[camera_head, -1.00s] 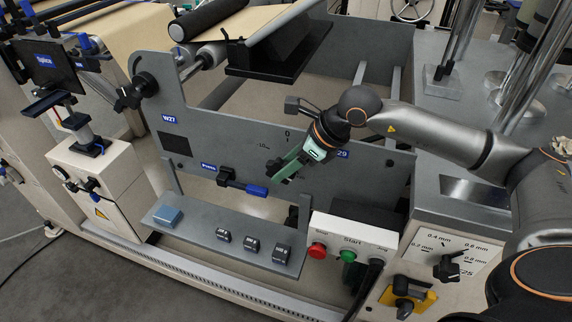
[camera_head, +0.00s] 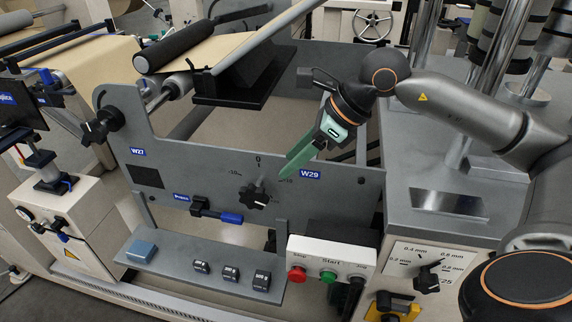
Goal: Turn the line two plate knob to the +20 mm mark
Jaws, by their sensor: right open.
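The plate knob (camera_head: 258,195) is a black lobed knob on the grey side plate (camera_head: 205,172), left of the blue W29 label (camera_head: 310,174). A printed scale surrounds it, with 0 at the top, a 10 mark at left and a small +10 mark at right. The other marks and the exact knob setting are too small to read. My right gripper (camera_head: 297,162), with green fingers, is above and right of the knob, apart from it. It is open, and I see nothing held. My left gripper is out of view.
Below stands a shelf (camera_head: 185,273) with a blue block and several small dark blocks. A white Start box (camera_head: 330,262) has red and green buttons. Another knob (camera_head: 428,280) with mm marks is at lower right. A roller assembly (camera_head: 238,85) rises above the plate.

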